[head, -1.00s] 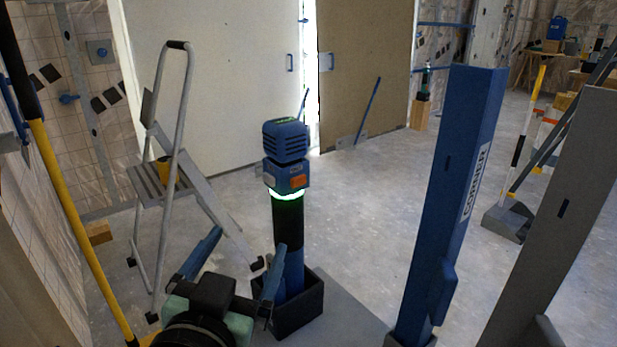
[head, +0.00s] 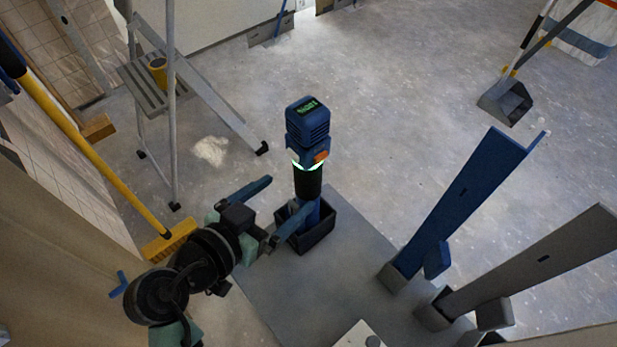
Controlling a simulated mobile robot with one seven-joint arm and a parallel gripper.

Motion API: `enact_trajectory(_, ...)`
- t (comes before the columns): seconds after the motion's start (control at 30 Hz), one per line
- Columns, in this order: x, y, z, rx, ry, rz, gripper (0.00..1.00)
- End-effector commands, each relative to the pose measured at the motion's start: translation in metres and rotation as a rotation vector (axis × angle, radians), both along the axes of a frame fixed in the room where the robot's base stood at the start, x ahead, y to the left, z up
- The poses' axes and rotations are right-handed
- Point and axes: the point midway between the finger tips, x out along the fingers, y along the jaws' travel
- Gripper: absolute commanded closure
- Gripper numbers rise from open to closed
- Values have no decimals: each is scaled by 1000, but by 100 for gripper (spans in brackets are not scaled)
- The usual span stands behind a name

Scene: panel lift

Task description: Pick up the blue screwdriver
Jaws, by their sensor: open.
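The blue screwdriver (head: 308,125) stands upright in the middle of the head view. It has a blocky blue top with an orange patch, a glowing pale green ring and a black shaft below. Its lower end is in a dark open-topped holder (head: 318,238). My gripper (head: 291,193) is just left of the shaft, with its two blue fingers spread and nothing between them. The nearer finger overlaps the holder and the lower shaft in the picture. I cannot tell whether it touches either.
A blue post (head: 462,200) and a grey post (head: 535,262) lean at the right of the grey platform (head: 365,255). A stepladder (head: 150,88) with a yellow cup stands at the back left. A yellow broom (head: 100,165) leans at the left. The floor behind is mostly open.

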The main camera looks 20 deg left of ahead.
Motion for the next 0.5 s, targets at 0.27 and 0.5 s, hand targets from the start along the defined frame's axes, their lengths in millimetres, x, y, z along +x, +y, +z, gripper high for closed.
enact_trajectory(0.27,41,-14,-19,1,0,-1,7)
enact_trajectory(0.5,57,-20,-28,2,1,1,7)
